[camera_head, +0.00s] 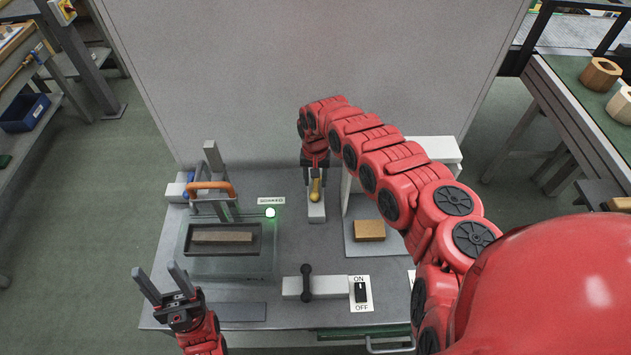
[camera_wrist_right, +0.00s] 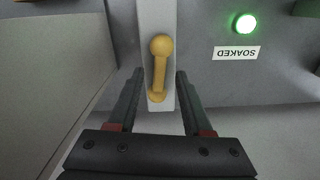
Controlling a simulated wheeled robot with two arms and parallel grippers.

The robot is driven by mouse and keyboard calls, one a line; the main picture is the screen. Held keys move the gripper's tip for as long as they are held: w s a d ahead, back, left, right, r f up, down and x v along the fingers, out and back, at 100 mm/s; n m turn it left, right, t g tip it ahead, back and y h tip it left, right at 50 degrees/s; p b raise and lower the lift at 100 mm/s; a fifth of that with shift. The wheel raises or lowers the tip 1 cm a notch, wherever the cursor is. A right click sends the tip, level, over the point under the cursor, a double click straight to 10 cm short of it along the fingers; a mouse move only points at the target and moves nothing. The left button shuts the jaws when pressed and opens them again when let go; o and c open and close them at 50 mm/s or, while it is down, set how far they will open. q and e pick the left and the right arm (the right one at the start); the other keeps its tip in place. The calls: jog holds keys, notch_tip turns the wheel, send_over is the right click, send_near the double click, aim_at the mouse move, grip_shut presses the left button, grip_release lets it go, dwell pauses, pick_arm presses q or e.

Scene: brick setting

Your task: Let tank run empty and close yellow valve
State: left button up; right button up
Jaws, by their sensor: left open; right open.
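The yellow valve (camera_head: 315,188) has its lever on a pale block at the back middle of the table. In the right wrist view the yellow lever (camera_wrist_right: 159,68) lies between the fingers, pointing along them. My right gripper (camera_wrist_right: 158,78) is open, with one finger on each side of the lever and block. A clear tank (camera_head: 228,265) stands at the left, with a dark tray (camera_head: 258,248) holding a long brick (camera_head: 222,237) at its top. I cannot tell the water level. My left gripper (camera_head: 158,270) is open and empty, in front and left of the tank.
A green lamp (camera_head: 270,213) glows beside a SOAKED label (camera_head: 271,200). An orange handle (camera_head: 211,187) stands behind the tank. A black-handled valve (camera_head: 306,283) and ON/OFF switch (camera_head: 361,292) are at the front. An orange brick (camera_head: 370,230) sits near my right arm.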

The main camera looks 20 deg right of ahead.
aim_at(316, 187)
jog(key=shift+w+a+f, duration=0.1)
jog(key=shift+f, duration=0.95)
jog(key=shift+c, duration=0.2)
grip_shut()
